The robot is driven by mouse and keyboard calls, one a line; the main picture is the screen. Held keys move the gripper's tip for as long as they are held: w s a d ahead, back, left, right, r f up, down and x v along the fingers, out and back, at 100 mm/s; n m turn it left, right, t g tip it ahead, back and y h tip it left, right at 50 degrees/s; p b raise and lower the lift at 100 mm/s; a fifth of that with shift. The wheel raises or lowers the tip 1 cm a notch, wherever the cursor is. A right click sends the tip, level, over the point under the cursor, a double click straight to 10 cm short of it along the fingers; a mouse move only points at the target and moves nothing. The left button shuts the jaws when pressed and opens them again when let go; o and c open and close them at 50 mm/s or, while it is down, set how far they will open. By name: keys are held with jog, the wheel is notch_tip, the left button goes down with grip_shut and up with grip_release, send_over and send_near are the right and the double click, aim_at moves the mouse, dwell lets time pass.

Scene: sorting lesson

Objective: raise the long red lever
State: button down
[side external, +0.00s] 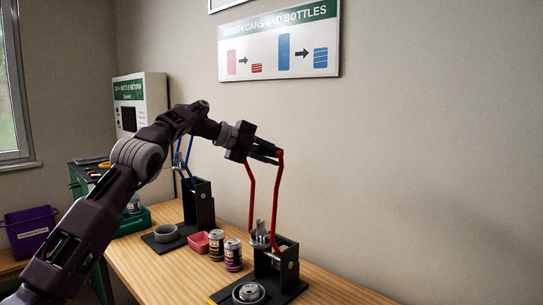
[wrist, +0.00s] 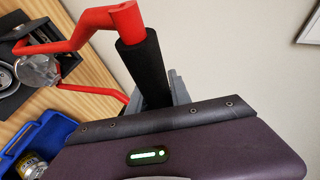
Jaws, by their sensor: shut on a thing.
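The long red lever (side external: 250,195) stands raised above the black can crusher (side external: 272,262) near the front of the table. In the wrist view, its red bars (wrist: 60,42) run to a black grip (wrist: 143,65). My gripper (side external: 277,156) is shut on the top of the lever. In the wrist view, my gripper (wrist: 160,88) has the black grip between its fingers, which are partly hidden.
A second crusher (side external: 198,204) with a blue lever is behind. A blue bin (wrist: 45,140) holds a yellow can in the wrist view.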

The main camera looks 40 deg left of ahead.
jog(key=shift+f, duration=0.65)
jog(key=c, duration=1.2)
grip_release()
jog(key=shift+a, duration=0.1)
jog(key=v, duration=0.7)
jog(key=shift+r, duration=0.15)
jog(key=shift+c, duration=0.4)
